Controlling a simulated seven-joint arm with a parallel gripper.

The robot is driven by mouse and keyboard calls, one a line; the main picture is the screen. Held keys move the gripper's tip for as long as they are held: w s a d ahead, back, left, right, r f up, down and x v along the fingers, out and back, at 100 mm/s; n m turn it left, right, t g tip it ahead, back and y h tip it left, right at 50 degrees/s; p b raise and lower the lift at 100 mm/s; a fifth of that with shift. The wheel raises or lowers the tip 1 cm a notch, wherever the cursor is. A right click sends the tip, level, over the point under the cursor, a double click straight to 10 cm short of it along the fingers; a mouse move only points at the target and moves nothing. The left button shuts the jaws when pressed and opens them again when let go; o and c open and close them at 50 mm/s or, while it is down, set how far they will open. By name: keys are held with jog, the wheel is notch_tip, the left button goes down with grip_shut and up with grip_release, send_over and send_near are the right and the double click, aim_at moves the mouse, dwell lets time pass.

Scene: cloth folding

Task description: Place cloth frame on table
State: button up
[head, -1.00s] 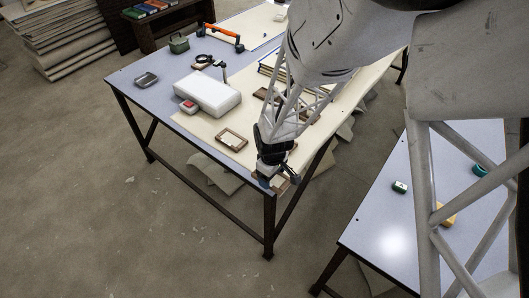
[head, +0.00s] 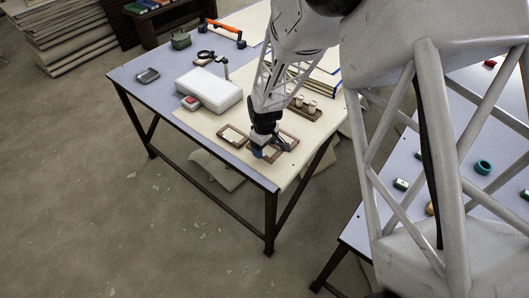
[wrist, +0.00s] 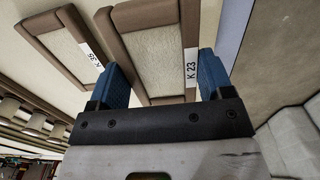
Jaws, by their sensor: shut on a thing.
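My gripper (head: 266,152) is over the cream mat (head: 205,122) on the far table, near its front edge. In the wrist view, its blue fingertips (wrist: 163,80) stand at either side of a brown wooden frame with pale cloth, labelled K 23 (wrist: 155,55). The gripper is shut on this frame. Whether the frame touches the mat or is just above it, I cannot tell. A similar frame labelled K 35 (wrist: 70,45) lies close to its left. In the head view, another cloth frame (head: 233,135) lies left of my gripper. The gripper partly hides the held frame.
A white box (head: 208,88) with a small red-topped item (head: 191,102) stands behind the left frame. A brown tray with several pale cups (head: 304,107) lies behind my gripper to the right. A second table (head: 365,235) stands at right. Bare mat lies towards the table's front corner.

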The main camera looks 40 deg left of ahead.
aim_at(264, 152)
dwell(0.3)
jog(key=shift+f, duration=1.75)
jog(key=shift+f, duration=0.1)
jog(key=o, duration=0.9)
jog(key=shift+r, duration=6.15)
